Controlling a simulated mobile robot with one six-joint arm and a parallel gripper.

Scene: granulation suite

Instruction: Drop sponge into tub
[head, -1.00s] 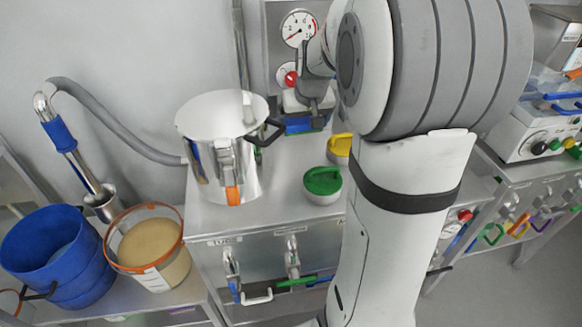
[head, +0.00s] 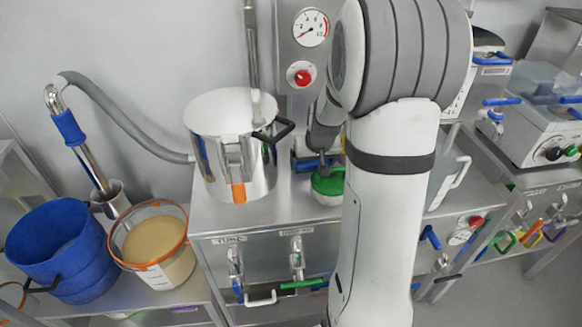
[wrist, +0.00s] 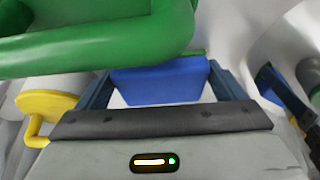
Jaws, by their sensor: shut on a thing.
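My gripper (wrist: 160,90) is shut on a blue block, which I take to be the sponge (wrist: 160,82), seen between the two dark fingers in the wrist view. In the head view my wrist reaches down behind a white pot with a green lid (head: 328,184), and the fingertips and the held block are not clear there. At the far left stand a blue tub (head: 50,262) and a clear tub with an orange rim (head: 160,272) and beige contents. I cannot tell which is the task's tub. Both are well away from my gripper.
A shiny steel pot (head: 228,178) with a black handle stands between my gripper and the tubs. A green handle (wrist: 100,35) is very close in the wrist view, with a yellow one (wrist: 45,105) at left. A gauge panel (head: 305,45) is behind.

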